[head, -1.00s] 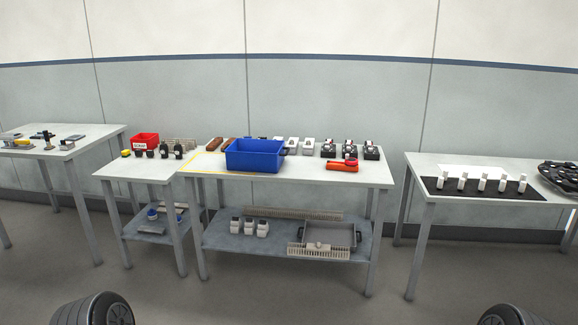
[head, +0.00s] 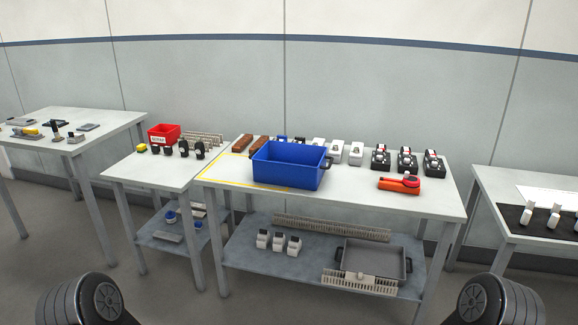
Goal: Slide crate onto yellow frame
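A blue crate (head: 288,172) stands upright on the middle table (head: 350,203), with dark handles at its ends. A yellow frame (head: 228,181) is marked on the table top at the left end. The crate sits to the right of most of the frame and hides part of that area. Two dark rounded parts of my arms show at the bottom left and bottom right, well short of the table. No gripper fingers are visible.
An orange-red tool (head: 400,184) lies right of the crate. Brown, white and black devices line the table's back. A red bin (head: 164,134) stands on the left table. A grey tray (head: 373,262) is on the lower shelf. Open floor lies before the tables.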

